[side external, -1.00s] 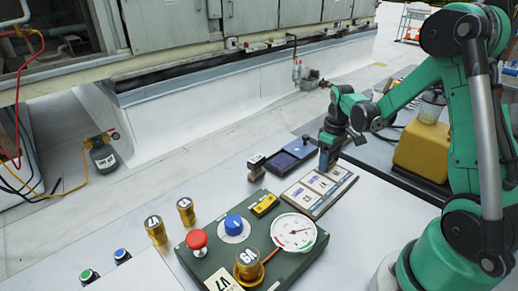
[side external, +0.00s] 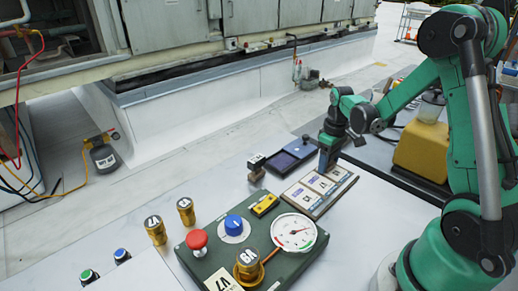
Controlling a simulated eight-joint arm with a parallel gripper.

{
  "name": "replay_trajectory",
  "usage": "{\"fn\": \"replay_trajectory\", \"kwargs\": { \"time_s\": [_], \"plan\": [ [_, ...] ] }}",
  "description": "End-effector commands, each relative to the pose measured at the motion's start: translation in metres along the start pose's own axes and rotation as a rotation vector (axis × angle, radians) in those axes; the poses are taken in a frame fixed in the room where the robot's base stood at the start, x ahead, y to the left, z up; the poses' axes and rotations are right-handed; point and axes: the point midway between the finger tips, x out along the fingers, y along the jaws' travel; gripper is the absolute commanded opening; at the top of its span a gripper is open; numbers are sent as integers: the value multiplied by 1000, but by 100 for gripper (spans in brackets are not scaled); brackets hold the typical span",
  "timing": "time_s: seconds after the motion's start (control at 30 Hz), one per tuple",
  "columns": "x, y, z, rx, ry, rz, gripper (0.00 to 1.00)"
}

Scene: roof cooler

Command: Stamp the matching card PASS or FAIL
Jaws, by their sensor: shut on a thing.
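My gripper (side external: 327,165) points down at the far end of the card tray (side external: 318,212), close to the ink pad. It is shut on what looks like a stamp, mostly hidden by the fingers; I cannot tell whether it touches a card. Several white cards (side external: 320,184) with purple print lie in a row in the tray; the print is too small to read. A second stamp (side external: 257,168) with a dark block and white top stands left of the dark blue ink pad (side external: 286,160). A round gauge (side external: 295,232) sits on the green panel (side external: 205,258).
The panel carries a red button (side external: 197,241), blue knob (side external: 233,225), yellow block (side external: 264,205) and brass cylinder (side external: 248,265). A yellow container (side external: 421,151) is at right. The white table is clear right of the tray.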

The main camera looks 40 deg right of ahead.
Motion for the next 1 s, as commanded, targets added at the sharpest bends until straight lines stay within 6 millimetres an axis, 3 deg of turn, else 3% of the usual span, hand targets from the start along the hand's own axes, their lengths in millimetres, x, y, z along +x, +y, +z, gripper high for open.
{"fn": "replay_trajectory", "kwargs": {
  "time_s": [0.23, 0.8, 1.0],
  "plan": [
    [-7, 0, 0, 0, 0, 0, 7],
    [-66, 0, 0, 0, 0, 0, 6],
    [-70, 0, 0, 0, 0, 0, 6]
  ]
}}
